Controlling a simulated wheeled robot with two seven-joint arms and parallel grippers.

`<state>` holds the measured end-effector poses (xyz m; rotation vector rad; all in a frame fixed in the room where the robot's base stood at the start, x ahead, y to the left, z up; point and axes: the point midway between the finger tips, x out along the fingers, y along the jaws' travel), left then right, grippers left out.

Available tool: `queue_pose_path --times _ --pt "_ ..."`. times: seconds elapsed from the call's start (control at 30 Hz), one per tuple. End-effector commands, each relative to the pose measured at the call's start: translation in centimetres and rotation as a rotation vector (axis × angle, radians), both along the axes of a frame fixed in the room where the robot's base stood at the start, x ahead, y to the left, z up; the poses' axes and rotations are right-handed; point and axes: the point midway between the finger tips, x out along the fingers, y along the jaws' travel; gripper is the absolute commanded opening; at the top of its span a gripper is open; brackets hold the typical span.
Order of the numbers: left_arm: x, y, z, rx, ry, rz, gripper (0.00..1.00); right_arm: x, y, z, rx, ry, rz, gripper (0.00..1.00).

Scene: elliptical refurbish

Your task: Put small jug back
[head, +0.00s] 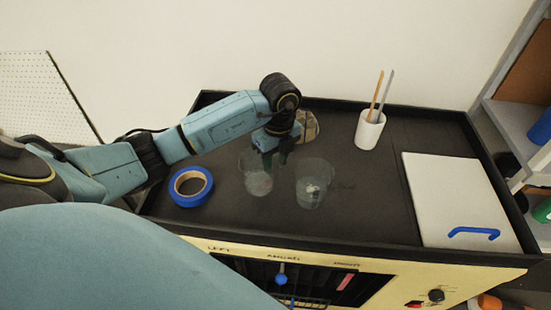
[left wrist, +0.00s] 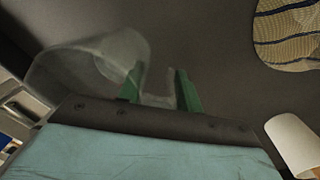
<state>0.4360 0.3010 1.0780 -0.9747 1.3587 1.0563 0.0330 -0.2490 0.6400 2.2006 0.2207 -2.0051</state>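Two clear see-through jugs stand side by side on the black tabletop in the head view, a left one (head: 257,180) and a right one (head: 313,185). Their sizes look alike, so I cannot tell which is the small one. My left gripper (head: 276,158) points down just behind the left jug. In the left wrist view its green fingers (left wrist: 160,88) are apart. One clear jug (left wrist: 85,65) lies left of them there, with part of it reaching toward the finger gap; contact is unclear. My right gripper is not in view.
The black tabletop (head: 385,205) has a raised rim. Blue tape (head: 191,187) lies left, a striped cloth item (head: 309,127) behind the gripper. A white cup with sticks (head: 369,131) stands at the back, a white board (head: 455,190) with a blue handle at right.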

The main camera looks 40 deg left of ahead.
Motion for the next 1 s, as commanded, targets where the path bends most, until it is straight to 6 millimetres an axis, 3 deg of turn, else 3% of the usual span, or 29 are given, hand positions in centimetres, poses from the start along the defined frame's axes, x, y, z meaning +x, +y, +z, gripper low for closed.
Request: queue_pose_path --times 0.03,0.13,0.53,0.77,1.0 --pt "0.0 0.0 0.0 0.0 0.0 0.0 0.42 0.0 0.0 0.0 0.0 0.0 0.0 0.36" --pt "0.0 0.0 0.0 0.0 0.0 0.0 0.55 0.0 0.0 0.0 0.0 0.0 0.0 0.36" --pt "0.1 0.0 0.9 0.0 -0.002 0.0 0.55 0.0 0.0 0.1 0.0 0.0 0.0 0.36" --pt "0.4 -0.1 5.3 0.001 -0.007 0.0 0.55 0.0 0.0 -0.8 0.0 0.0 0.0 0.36" --pt "0.7 0.0 10.4 0.004 -0.004 0.001 0.55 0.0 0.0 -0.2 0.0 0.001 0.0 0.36"
